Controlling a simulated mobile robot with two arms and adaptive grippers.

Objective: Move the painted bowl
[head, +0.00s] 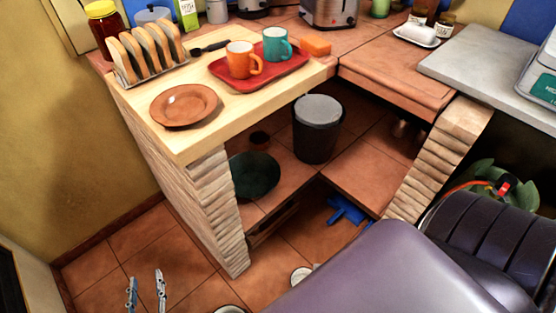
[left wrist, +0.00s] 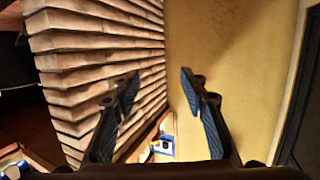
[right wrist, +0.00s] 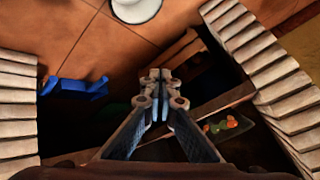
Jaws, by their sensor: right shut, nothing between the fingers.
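I cannot tell for sure which dish is the painted bowl. A dark green bowl (head: 255,175) stands on the tiled shelf under the counter in the head view. In the right wrist view, a dark piece with orange and green patches (right wrist: 228,127) shows in the shadow; I cannot tell what it is. My left gripper (head: 146,282) is open and empty, low in front of the brick pillar; its spread fingers also show in the left wrist view (left wrist: 160,80). My right gripper (right wrist: 161,75) is shut and empty; I cannot make it out in the head view.
Brick pillars (head: 215,205) flank the shelf. A grey-lidded bin (head: 318,130) stands on it. A blue object (head: 345,210) and a pale round dish (right wrist: 137,8) are on the floor. The counter holds a brown plate (head: 184,105) and a red tray (head: 262,82) with mugs.

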